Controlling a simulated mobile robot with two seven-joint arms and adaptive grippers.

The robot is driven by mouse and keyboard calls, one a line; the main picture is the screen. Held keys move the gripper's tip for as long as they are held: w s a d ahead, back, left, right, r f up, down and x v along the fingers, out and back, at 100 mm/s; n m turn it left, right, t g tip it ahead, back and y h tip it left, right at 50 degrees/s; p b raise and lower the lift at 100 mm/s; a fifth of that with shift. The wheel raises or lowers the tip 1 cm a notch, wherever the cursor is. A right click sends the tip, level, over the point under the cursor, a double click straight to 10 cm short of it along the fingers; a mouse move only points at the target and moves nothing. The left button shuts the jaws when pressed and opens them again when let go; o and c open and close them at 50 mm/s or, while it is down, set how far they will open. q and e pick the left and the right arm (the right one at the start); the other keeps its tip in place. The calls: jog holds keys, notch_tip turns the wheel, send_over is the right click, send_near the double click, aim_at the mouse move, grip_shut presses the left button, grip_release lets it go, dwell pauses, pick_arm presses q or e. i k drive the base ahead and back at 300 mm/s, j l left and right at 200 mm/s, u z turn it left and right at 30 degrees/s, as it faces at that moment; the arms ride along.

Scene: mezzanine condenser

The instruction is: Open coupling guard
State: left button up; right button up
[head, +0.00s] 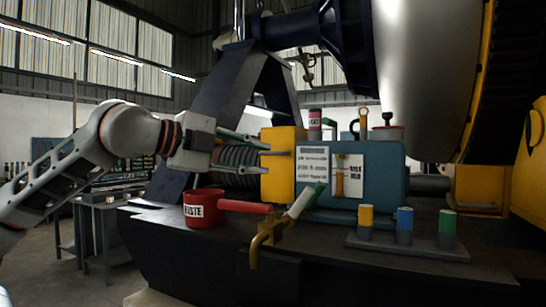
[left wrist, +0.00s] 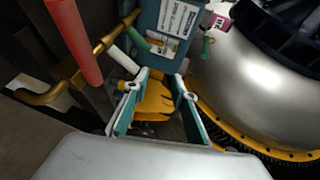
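The coupling guard seems to be the yellow cover (head: 279,180) at the left end of the blue-green housing (head: 385,165). A dark ribbed coupling (head: 236,182) lies left of it. My left gripper (head: 267,158) reaches in from the left, its two fingers spread apart at the cover's left side. In the left wrist view the open fingers (left wrist: 160,76) have the yellow cover (left wrist: 153,102) between and beyond them. I cannot tell whether they touch it. My right gripper is in neither view.
A red waste bucket (head: 203,211) stands below my left gripper. A red-handled brass valve (head: 262,240) sticks out at the front edge. A rack (head: 405,246) holds yellow, blue and green cylinders. A pink can (head: 315,122) stands on the housing. A large metal drum (head: 425,70) fills the upper right.

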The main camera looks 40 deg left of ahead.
aim_at(278, 185)
jog(key=i+j, duration=0.3)
jog(key=j, duration=0.15)
jog(key=i+j, duration=0.3)
jog(key=j, duration=0.15)
